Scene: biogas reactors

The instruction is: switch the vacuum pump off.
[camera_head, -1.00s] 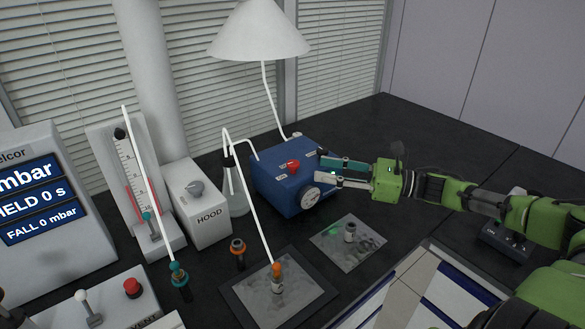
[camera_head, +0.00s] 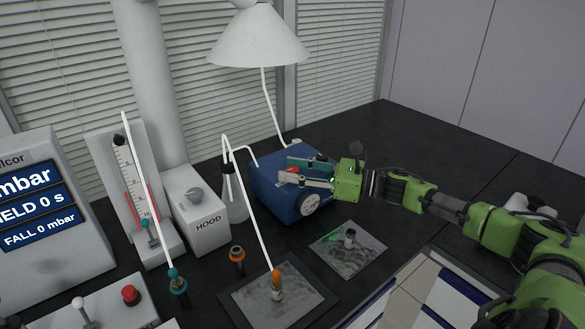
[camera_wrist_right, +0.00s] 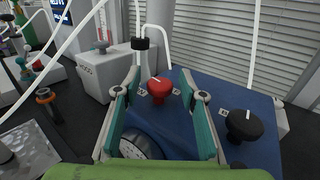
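The blue vacuum pump (camera_head: 270,198) stands on the dark bench, with a round gauge (camera_head: 308,203) on its front. Its red knob (camera_wrist_right: 159,90) has a white pointer mark. My right gripper (camera_head: 286,169) is over the pump top, fingers open. In the right wrist view the red knob lies between the two fingertips (camera_wrist_right: 161,80), with a gap on each side. A black knob (camera_wrist_right: 243,125) sits outside the right-hand finger. In the head view the fingers mostly cover the red knob. My left gripper is not in view.
A glass flask (camera_head: 235,200) with white tubing stands just left of the pump. The white HOOD box (camera_head: 205,225) and a flow meter (camera_head: 140,195) stand further left. Two grey mats (camera_head: 345,250) with small items lie in front.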

